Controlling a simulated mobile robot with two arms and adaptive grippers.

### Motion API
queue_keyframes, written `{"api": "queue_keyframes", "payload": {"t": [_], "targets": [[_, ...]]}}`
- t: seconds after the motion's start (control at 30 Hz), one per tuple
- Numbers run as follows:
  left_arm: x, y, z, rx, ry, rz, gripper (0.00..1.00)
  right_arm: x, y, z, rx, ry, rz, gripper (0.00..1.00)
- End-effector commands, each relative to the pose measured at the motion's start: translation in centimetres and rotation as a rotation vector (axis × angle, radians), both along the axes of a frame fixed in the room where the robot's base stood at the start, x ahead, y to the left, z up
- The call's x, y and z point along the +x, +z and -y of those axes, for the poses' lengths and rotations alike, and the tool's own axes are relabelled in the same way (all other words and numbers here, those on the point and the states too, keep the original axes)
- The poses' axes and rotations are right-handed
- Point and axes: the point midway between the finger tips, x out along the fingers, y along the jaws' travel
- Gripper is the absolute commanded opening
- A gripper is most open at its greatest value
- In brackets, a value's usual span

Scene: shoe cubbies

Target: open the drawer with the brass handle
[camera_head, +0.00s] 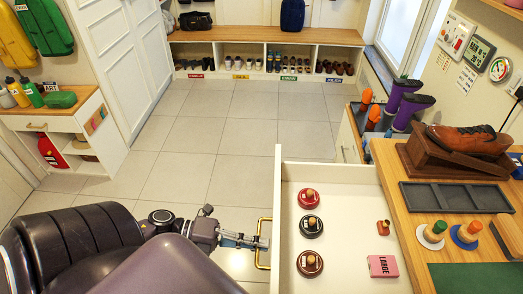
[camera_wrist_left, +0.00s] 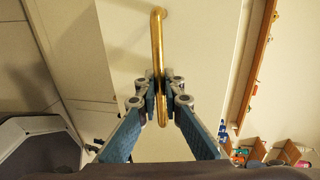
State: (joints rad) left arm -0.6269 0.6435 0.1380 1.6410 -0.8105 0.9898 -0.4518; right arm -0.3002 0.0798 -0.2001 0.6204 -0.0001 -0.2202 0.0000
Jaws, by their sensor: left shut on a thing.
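The white drawer (camera_head: 278,215) stands pulled out from the wooden-topped counter at the right, and its inside shows. Its brass handle (camera_head: 264,222) is on the drawer's left-facing front. My left gripper (camera_head: 262,243) is shut on the brass handle. In the left wrist view, the brass handle (camera_wrist_left: 157,45) runs between the two blue-grey fingers (camera_wrist_left: 160,98), which close on it from both sides. The drawer front (camera_wrist_left: 205,50) is the pale panel behind it. My right gripper is not in view.
The drawer holds round tins (camera_head: 311,226), a small orange-brown item (camera_head: 383,227) and a pink box (camera_head: 382,266). The counter (camera_head: 400,200) carries a brown shoe (camera_head: 467,138), a dark tray (camera_head: 455,197) and brushes. Tiled floor (camera_head: 215,140) left of the drawer is clear. Shoe cubbies (camera_head: 265,48) stand behind.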

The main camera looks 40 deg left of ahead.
Motion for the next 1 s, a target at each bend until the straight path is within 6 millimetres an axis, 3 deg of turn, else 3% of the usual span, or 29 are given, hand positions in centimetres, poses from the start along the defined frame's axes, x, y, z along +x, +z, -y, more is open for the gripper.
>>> {"api": "queue_keyframes", "payload": {"t": [0.13, 0.17, 0.23, 0.57, 0.77, 1.0], "targets": [[0.0, 0.0, 0.0, 0.001, 0.0, -0.001, 0.0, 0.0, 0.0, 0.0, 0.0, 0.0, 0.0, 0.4], [0.0, 0.0, 0.0, 0.001, 0.0, -0.001, 0.09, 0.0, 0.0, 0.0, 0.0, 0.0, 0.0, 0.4], [0.0, 0.0, 0.0, 0.001, 0.0, -0.001, 0.15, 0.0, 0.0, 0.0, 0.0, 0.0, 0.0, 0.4], [-0.2, 0.0, -0.3, 0.001, 0.001, -0.002, 0.15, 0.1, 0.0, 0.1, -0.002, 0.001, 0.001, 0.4], [-1.9, 0.5, -2.7, 0.003, 0.001, -0.004, 0.15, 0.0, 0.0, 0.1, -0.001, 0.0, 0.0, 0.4], [-4.9, 1.6, -6.8, 0.002, 0.002, -0.005, 0.15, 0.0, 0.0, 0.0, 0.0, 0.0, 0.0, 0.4]]}}
